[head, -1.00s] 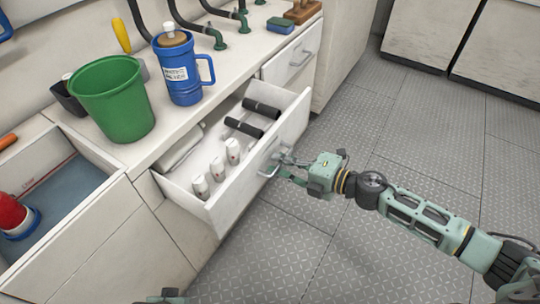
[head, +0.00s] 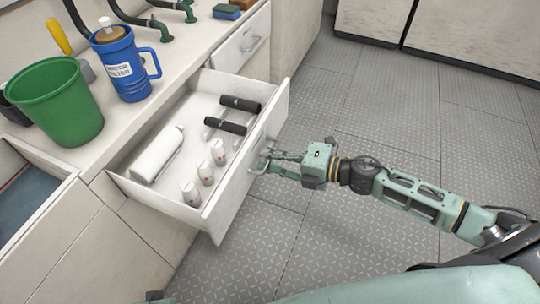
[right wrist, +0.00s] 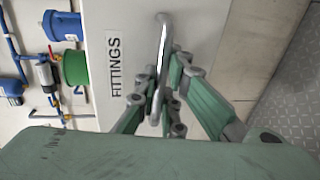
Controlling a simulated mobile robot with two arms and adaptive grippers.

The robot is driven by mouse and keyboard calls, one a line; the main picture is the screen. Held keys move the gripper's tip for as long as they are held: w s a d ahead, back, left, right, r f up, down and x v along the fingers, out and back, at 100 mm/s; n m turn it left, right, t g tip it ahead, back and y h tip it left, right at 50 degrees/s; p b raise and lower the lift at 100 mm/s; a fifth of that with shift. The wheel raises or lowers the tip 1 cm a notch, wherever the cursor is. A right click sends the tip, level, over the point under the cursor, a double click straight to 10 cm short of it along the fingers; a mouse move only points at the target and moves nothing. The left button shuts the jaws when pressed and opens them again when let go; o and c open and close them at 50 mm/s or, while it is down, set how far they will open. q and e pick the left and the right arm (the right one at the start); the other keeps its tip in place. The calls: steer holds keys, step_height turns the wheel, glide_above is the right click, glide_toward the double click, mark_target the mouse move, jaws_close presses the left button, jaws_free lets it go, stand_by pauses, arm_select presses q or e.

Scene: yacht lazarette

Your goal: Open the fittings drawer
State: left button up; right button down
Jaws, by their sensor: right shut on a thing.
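The fittings drawer (head: 232,199) is pulled well out of the white counter in the head view. Its label (right wrist: 115,66) reads FITTINGS in the right wrist view. My right gripper (head: 265,160) is shut on the drawer's metal bar handle (right wrist: 161,65), with fingers on both sides of it. Inside the drawer lie a white bottle (head: 158,153), several small white containers (head: 205,173) and two black cylinders (head: 240,104).
On the counter stand a green bucket (head: 58,105), a blue jug (head: 124,66) and a yellow-handled tool (head: 59,37). Another closed drawer (head: 240,42) is beyond the open one. The grey floor (head: 370,120) is clear.

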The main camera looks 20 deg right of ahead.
steer(key=c, duration=2.1)
jaws_free()
steer(key=v, duration=1.2)
